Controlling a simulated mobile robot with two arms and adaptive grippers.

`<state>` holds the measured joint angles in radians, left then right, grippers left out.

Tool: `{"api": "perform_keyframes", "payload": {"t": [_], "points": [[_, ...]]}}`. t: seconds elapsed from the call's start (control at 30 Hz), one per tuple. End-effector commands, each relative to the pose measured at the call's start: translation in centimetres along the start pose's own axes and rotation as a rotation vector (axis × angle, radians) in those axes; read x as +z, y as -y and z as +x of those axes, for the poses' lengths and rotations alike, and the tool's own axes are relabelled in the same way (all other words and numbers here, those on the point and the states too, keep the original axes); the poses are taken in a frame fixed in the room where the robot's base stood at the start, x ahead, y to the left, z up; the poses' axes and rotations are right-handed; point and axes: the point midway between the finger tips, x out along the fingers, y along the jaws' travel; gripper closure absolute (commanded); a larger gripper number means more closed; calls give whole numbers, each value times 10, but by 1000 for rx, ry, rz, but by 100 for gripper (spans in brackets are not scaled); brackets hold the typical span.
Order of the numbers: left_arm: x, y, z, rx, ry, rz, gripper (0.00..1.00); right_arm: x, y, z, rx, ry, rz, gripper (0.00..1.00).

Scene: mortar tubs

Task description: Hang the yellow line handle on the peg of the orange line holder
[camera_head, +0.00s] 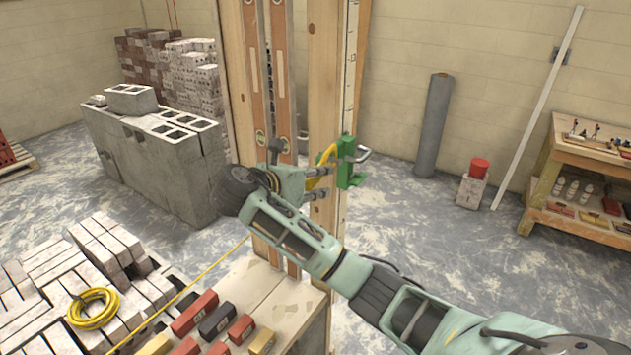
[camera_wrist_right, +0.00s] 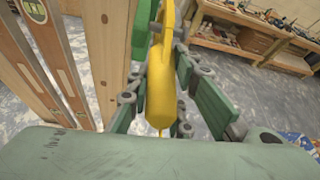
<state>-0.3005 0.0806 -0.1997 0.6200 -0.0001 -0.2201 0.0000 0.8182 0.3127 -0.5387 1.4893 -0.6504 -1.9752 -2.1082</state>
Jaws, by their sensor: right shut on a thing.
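A yellow line handle (camera_head: 327,156) is held in my right gripper (camera_head: 322,178), whose fingers are closed on it. In the right wrist view the yellow handle (camera_wrist_right: 161,95) stands between the finger links and runs up past the top edge. A green holder (camera_head: 346,166) with a grey metal hook-like peg (camera_head: 362,154) is fixed to the wooden post; no orange holder shows. The handle is just left of this holder in the head view. In the wrist view the green holder (camera_wrist_right: 141,32) is close behind the handle; I cannot tell whether they touch. My left gripper is out of view.
Wooden posts (camera_head: 326,75) and spirit levels (camera_head: 283,85) stand beside the gripper. A thin yellow line (camera_head: 205,272) runs down-left past bricks (camera_head: 195,312) and a yellow coil (camera_head: 93,308). Concrete blocks (camera_head: 150,165) stand left.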

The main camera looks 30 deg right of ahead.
Motion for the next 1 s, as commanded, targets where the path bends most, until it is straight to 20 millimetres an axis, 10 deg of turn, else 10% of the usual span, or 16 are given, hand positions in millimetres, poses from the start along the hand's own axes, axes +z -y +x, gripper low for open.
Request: {"api": "perform_keyframes", "payload": {"t": [1.0], "points": [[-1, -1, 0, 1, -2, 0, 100, -5, 33, 3, 1, -1, 0, 100]]}}
